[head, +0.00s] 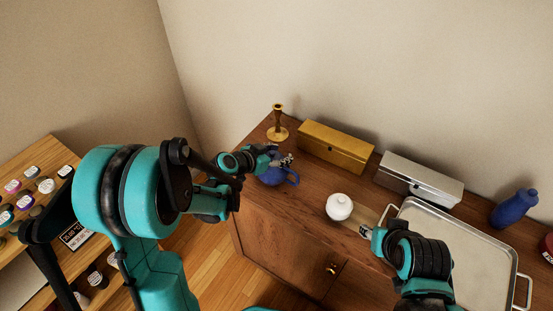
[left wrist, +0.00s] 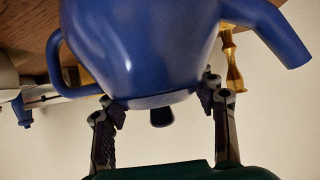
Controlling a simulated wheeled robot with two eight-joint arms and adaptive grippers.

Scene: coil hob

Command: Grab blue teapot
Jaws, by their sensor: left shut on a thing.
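The blue teapot (head: 272,178) stands near the left end of the wooden cabinet top, partly hidden by my left gripper (head: 284,161). Its handle points right in the head view. In the left wrist view the teapot (left wrist: 140,45) fills the upper middle, appearing upside down, with its spout at right and handle at left. My left gripper (left wrist: 165,105) has a finger on each side of the lid end, with the dark lid knob between them; it is shut on the teapot. My right gripper (head: 364,231) is low by the white pot, its jaws too small to judge.
A white lidded pot (head: 339,208) stands beside my right gripper. A brass candlestick (head: 278,124), gold box (head: 335,147) and silver box (head: 419,180) line the back. A metal tray (head: 455,250) and blue bottle (head: 514,207) are at right. Shelves with jars (head: 40,185) stand at left.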

